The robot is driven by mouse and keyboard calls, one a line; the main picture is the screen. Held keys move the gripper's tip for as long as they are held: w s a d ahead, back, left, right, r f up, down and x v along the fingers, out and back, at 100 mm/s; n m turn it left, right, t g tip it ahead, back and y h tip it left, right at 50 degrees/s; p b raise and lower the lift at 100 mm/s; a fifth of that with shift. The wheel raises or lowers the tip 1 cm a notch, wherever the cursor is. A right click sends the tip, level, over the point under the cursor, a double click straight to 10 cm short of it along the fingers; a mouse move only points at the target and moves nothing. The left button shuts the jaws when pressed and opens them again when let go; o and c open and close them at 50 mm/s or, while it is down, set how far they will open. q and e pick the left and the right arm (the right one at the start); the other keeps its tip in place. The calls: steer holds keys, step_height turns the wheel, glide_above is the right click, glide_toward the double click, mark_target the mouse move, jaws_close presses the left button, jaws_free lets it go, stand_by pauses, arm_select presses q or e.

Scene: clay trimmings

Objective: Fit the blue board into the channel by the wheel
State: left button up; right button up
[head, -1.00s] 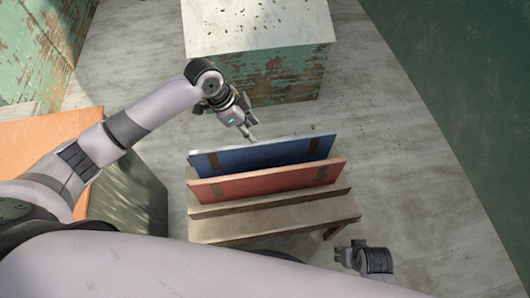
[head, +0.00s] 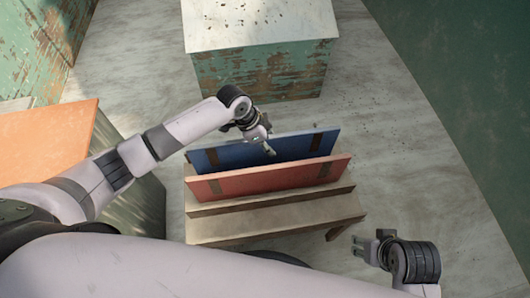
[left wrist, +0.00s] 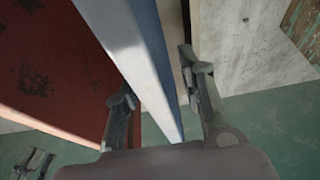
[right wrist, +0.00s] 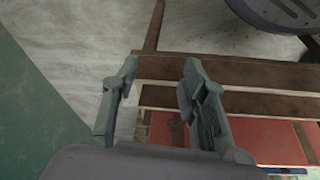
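The blue board (head: 232,155) stands on edge in a wooden rack (head: 270,222), behind a red board (head: 250,181). My left gripper (head: 268,150) is at the top edge of the blue board, near its middle. In the left wrist view, the blue board (left wrist: 143,55) runs between the two fingers, which stand open on either side of it. My right gripper (head: 370,250) is open and empty, to the right of the rack. Its spread fingers also show in the right wrist view (right wrist: 155,85). I cannot make out the channel or the wheel for certain.
A peeling green cabinet with a pale top (head: 260,25) stands behind the rack, with dark crumbs on it. An orange-topped table (head: 45,145) stands at the left, below my left arm.

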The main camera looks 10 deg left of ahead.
arm_select(q)
steer(key=shift+d+f, duration=0.15)
steer(key=shift+f, duration=0.2)
steer(key=shift+c, duration=0.4)
jaws_close()
steer(key=shift+w, duration=0.1)
